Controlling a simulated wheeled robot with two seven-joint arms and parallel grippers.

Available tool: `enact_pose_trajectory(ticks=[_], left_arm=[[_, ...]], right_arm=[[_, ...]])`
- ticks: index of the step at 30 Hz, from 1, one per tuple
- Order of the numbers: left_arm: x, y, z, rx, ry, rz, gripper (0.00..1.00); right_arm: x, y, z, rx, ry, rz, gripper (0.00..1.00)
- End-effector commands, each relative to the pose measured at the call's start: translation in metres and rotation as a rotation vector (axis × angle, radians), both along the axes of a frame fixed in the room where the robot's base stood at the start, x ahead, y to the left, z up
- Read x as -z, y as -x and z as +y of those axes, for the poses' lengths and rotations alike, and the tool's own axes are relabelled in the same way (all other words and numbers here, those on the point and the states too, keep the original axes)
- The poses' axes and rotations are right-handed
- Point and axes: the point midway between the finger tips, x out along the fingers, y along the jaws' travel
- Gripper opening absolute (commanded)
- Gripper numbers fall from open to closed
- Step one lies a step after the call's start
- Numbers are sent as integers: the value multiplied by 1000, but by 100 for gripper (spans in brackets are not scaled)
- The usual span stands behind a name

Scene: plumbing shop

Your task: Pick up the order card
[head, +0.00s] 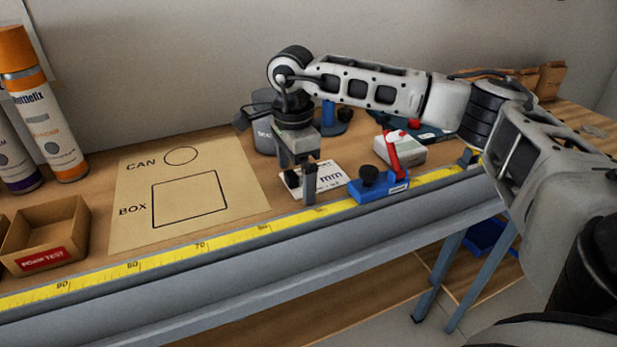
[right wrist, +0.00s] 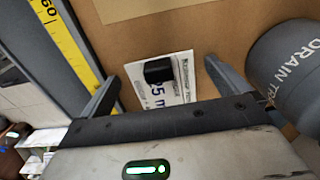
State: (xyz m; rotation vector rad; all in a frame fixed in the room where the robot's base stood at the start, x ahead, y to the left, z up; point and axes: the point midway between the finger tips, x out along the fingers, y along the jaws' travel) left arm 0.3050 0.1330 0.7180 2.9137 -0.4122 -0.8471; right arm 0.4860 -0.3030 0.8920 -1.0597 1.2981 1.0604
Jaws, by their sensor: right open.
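The order card (head: 328,177) is a white printed card lying flat on the wooden bench, behind the yellow measuring tape. In the right wrist view the card (right wrist: 178,91) has a small black block (right wrist: 158,70) on it, near its far end. My right gripper (head: 298,181) is open and points down over the card's left end. In the right wrist view its fingers (right wrist: 163,80) are spread to either side of the card and block. I cannot tell the exact height of the fingertips. My left gripper is out of view.
A blue tool with a red lever (head: 383,185) stands right of the card. A grey can (right wrist: 290,75) is close to my right finger. A brown mat (head: 237,173) marked CAN and BOX lies to the left. The tape (head: 200,245) runs along the bench's front edge.

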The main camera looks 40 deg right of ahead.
Motion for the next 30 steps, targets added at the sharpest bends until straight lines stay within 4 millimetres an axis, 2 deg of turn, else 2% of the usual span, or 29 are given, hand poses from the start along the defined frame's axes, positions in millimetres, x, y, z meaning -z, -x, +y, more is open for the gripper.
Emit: enact_pose_trajectory(ticks=[3, 4, 8, 9, 20, 23, 27, 30], left_arm=[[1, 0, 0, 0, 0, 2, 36], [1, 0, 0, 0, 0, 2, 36], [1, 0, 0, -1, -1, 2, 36], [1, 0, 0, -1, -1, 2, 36], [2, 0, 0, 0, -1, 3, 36], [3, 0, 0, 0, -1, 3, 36], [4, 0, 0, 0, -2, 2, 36], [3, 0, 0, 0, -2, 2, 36]], right_arm=[[0, 0, 0, 0, 0, 0, 100], [0, 0, 0, 0, 0, 0, 94], [0, 0, 0, 1, 0, 0, 58], [-1, 0, 0, 1, 0, 0, 55], [-4, -1, 0, 1, -2, -2, 55], [-11, -1, 0, 0, -1, -3, 55], [-31, -1, 1, 0, -2, -6, 55], [-50, 6, 14, -7, -2, -5, 55]])
